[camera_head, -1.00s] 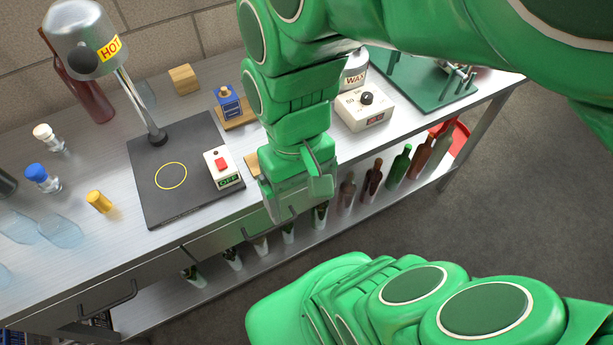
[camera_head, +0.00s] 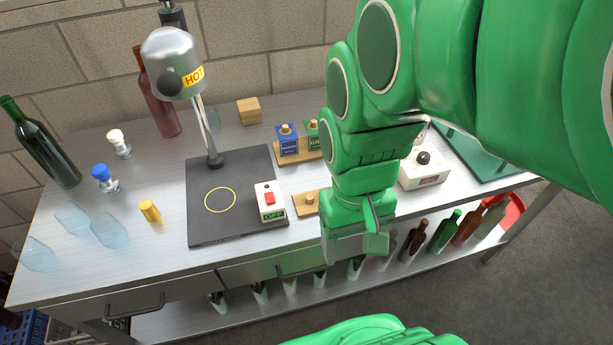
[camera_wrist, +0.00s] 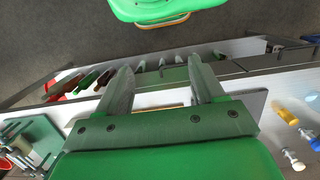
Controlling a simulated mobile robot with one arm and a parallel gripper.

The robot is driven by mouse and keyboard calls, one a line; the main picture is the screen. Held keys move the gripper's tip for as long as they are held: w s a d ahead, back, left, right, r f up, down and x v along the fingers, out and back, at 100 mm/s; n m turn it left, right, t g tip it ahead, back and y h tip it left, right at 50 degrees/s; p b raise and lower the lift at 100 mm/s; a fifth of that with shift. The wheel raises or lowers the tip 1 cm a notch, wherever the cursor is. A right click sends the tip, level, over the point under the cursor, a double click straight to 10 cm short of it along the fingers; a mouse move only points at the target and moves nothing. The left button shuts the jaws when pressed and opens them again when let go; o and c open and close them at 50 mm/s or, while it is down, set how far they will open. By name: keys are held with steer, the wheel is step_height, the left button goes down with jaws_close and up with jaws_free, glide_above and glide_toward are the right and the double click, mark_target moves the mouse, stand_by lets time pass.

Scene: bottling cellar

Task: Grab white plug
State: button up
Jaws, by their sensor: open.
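The white plug (camera_head: 117,139), a white-capped stopper with a clear lower part, stands upright on the steel bench at the left. It also shows near the lower right edge of the wrist view (camera_wrist: 293,160). Beside it stands a similar blue-capped plug (camera_head: 102,176). A yellow plug (camera_head: 149,210) stands nearer the front. My gripper (camera_head: 352,244) is open and empty at the bench's front edge, far to the right of the white plug. In the wrist view its two fingers (camera_wrist: 159,70) are spread with nothing between them.
A lamp marked HOT (camera_head: 174,62) stands over a dark plate (camera_head: 238,227) with a red-switch box (camera_head: 270,203). Clear glasses (camera_head: 108,232) lie at the front left. A green bottle (camera_head: 45,148) and red bottle (camera_head: 160,100) stand behind. Small tins (camera_head: 288,141) stand on a wooden strip.

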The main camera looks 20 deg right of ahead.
steer(key=shift+w+d+r, duration=0.1)
steer(key=shift+d+r, duration=0.05)
steer(key=shift+r, duration=0.05)
